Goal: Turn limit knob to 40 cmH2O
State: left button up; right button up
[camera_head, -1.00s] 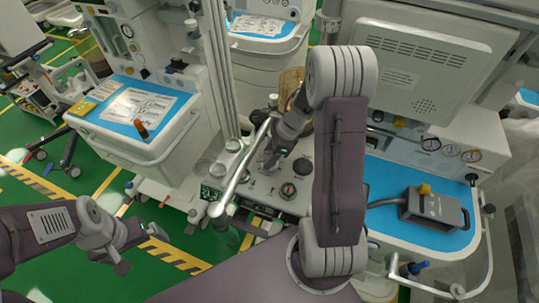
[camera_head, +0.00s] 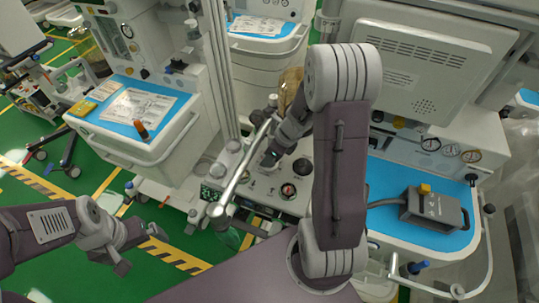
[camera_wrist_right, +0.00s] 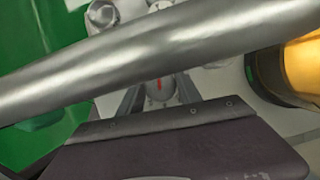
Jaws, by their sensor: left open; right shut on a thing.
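The limit knob (camera_wrist_right: 160,86) is grey with a red pointer mark and shows between the finger pads in the right wrist view. My right gripper (camera_wrist_right: 160,97) is shut on it. In the head view my right gripper (camera_head: 268,162) reaches down to the cart's control panel (camera_head: 265,190), and its fingers and wrist hide the knob. A silver bar crosses in front and covers part of the wrist view. The scale around the knob cannot be read. My left gripper (camera_head: 138,250) is open and empty above the green floor at the lower left.
The silver bar (camera_head: 240,172) runs diagonally close beside my right gripper. A round dial with a red mark (camera_head: 288,190) sits to the right on the panel. A grey box with a yellow top (camera_head: 435,208) lies on the blue work surface (camera_head: 400,228).

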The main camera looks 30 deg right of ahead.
jog(key=shift+m+h, duration=0.4)
jog(key=shift+m, duration=0.8)
jog(key=shift+t, duration=0.3)
jog(key=o, duration=1.4)
jog(key=shift+c, duration=0.2)
jog(key=p+v, duration=0.5)
jog(key=v, duration=0.4)
jog(key=shift+a, duration=0.1)
